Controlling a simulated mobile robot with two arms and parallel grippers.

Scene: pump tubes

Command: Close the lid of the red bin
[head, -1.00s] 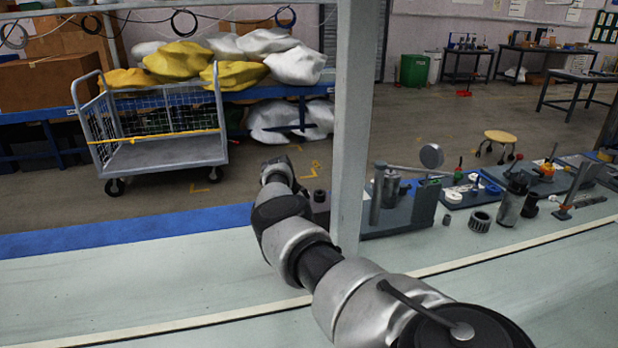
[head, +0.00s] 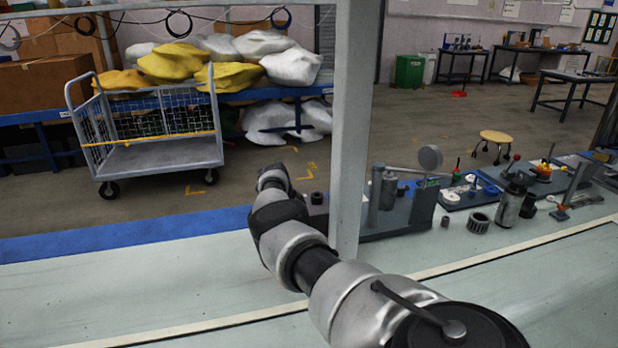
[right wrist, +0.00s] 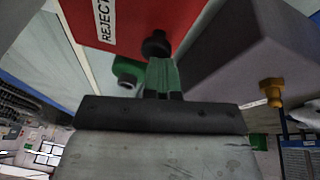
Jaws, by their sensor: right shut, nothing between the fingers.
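In the right wrist view a red surface (right wrist: 185,20) with a white label reading "REJECT" fills the top; it looks like the red bin, but only part of it shows. My right gripper (right wrist: 163,66) is shut and empty, its green fingers together, pointing towards the red surface. A black knob (right wrist: 156,44) is right at the fingertips; I cannot tell whether they touch. Whether the lid is open or shut cannot be told. In the head view my right arm reaches away over the bench, and its fingers and the bin are not visible. My left gripper is not in view.
A grey box-like body (right wrist: 245,60) and a green part (right wrist: 127,71) are close to the gripper. In the head view a grey post (head: 354,130) stands beside my arm. Pump parts (head: 405,205) stand to its right. The bench's left part (head: 120,290) is clear.

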